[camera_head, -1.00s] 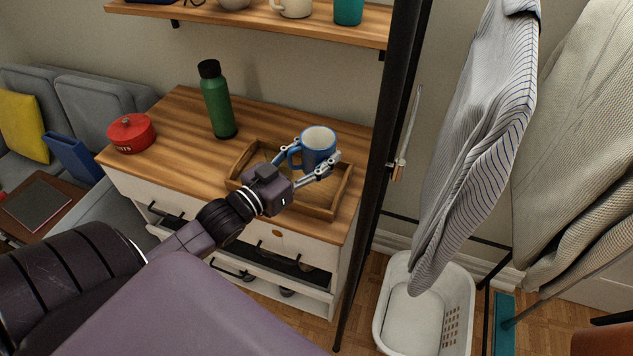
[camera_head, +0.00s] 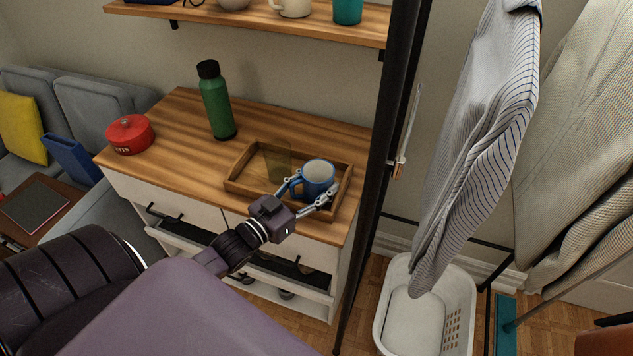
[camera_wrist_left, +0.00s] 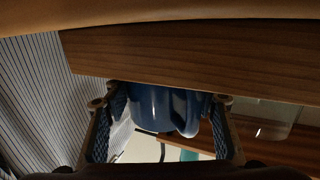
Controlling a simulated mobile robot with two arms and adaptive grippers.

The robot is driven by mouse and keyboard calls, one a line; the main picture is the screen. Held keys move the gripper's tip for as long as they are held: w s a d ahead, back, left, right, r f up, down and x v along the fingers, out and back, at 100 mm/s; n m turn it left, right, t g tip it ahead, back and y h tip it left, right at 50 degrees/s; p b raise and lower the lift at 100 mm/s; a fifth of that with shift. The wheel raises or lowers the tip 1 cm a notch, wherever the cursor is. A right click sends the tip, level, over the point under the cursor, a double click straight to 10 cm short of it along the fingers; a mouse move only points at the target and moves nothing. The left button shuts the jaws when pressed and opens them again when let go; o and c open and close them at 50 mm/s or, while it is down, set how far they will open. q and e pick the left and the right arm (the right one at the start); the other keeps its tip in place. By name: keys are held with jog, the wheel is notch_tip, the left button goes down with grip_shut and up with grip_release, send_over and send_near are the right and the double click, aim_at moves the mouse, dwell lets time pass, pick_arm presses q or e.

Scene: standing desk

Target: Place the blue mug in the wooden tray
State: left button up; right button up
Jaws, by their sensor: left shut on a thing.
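The blue mug (camera_head: 318,177), with a pale inside, is upright at the right part of the wooden tray (camera_head: 243,184) on the dresser top. My left gripper (camera_head: 311,194) is shut on the mug from the front, a finger on either side. In the left wrist view the mug (camera_wrist_left: 160,107) sits between the two fingers (camera_wrist_left: 163,130), with a wooden wall (camera_wrist_left: 200,62) close by. I cannot tell whether the mug's base touches the tray floor; the gripper and front rim hide it. My right gripper is not in view.
A see-through glass (camera_head: 277,161) stands in the tray, left of the mug. A green bottle (camera_head: 216,103) and a red pot (camera_head: 130,134) stand farther left. A black post (camera_head: 384,150) rises close to the dresser's right side. A shelf (camera_head: 240,22) hangs above.

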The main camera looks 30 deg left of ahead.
pick_arm(q)
jog(key=shift+f, duration=0.15)
jog(key=o, duration=1.4)
jog(key=shift+r, duration=0.2)
jog(key=s+a, duration=0.2)
jog(key=s, duration=1)
